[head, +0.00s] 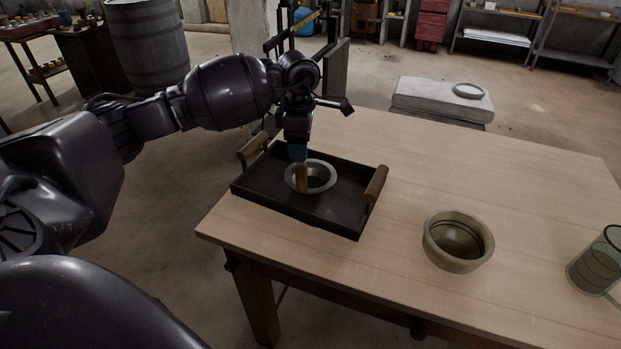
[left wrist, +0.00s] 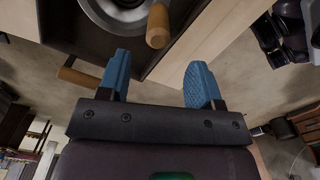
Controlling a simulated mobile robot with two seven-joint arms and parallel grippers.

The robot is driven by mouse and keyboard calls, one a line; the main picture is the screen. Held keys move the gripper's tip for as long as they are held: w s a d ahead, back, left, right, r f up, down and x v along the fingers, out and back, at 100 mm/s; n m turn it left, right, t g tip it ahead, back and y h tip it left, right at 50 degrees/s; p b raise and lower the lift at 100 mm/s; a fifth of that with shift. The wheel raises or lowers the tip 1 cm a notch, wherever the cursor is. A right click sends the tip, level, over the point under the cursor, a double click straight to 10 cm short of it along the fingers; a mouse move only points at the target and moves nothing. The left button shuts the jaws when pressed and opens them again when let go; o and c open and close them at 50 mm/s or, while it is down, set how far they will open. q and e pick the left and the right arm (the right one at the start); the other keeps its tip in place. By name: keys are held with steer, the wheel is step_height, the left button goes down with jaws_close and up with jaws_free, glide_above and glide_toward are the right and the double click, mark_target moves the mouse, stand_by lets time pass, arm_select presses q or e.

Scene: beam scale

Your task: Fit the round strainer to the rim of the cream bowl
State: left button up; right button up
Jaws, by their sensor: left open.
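The round strainer (head: 325,165) is a grey metal ring with a dark middle, lying in the dark tray (head: 262,187). Its wooden handle (head: 302,180) stands up at the near side; the strainer (left wrist: 92,14) and handle (left wrist: 158,27) also show at the top of the left wrist view. My left gripper (head: 298,156) is just above the handle, pointing down. In the left wrist view its blue fingers (left wrist: 158,64) are apart with nothing between them. The cream bowl (head: 440,252) stands upright and empty on the table, right of the tray. My right gripper is out of view.
The tray has low walls and raised wooden handles (head: 376,185) at both ends. A greenish see-through container (head: 598,264) stands at the table's right edge. The wooden table (head: 480,185) is clear between tray and bowl. A stone block (head: 435,98) with a ring lies behind.

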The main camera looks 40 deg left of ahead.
mark_target(303, 169)
arm_select(q)
steer(key=f, duration=0.5)
steer(key=f+b, duration=0.1)
steer(key=f, duration=0.1)
steer(key=shift+w+d+f, duration=0.15)
steer(key=shift+w+f, duration=0.05)
steer(key=shift+w, duration=0.1)
jaws_close()
